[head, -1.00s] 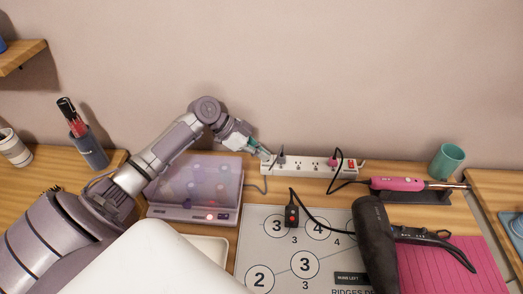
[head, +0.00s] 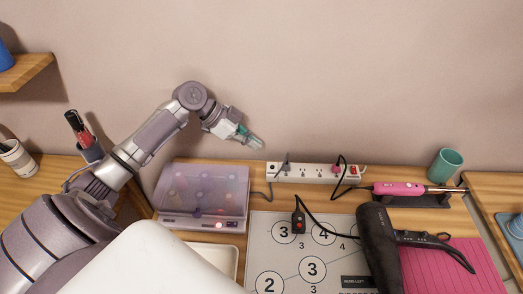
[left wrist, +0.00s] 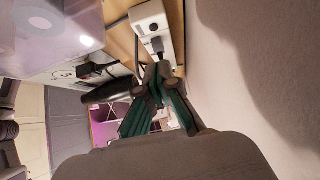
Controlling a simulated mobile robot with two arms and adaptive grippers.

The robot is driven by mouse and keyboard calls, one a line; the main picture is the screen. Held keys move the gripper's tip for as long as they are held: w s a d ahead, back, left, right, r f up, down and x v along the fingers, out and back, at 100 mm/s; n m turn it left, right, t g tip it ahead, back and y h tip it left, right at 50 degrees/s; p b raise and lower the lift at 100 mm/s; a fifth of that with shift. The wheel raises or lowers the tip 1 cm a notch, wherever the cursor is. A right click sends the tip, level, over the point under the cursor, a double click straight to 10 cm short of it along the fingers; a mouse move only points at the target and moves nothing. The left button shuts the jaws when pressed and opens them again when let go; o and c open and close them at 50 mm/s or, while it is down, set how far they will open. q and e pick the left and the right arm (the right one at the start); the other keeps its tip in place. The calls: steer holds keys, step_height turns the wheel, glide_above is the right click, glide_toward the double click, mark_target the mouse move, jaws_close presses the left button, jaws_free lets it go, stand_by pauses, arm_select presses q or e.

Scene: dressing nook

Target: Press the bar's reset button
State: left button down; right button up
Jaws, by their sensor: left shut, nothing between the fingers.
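The bar is a white power strip (head: 312,174) lying along the back of the table near the wall. A red lit switch (head: 353,170) sits near its right end, and a dark plug is in near its left end. In the left wrist view the bar (left wrist: 149,14) shows beyond my fingers, with a small dark spot (left wrist: 154,27) near its end; I cannot tell if that is the reset button. My left gripper (head: 258,143) is shut and empty, above and slightly left of the bar's left end, apart from it. My right gripper is not in view.
A translucent purple box (head: 203,188) stands left of the bar. A pink styling iron (head: 400,188) rests in a dark holder to the right. Cords cross the table by the bar.

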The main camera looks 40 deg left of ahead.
arm_select(q)
steer(key=v, duration=0.4)
steer(key=shift+r, duration=0.2)
steer(key=shift+w, duration=0.1)
stand_by(0.5)
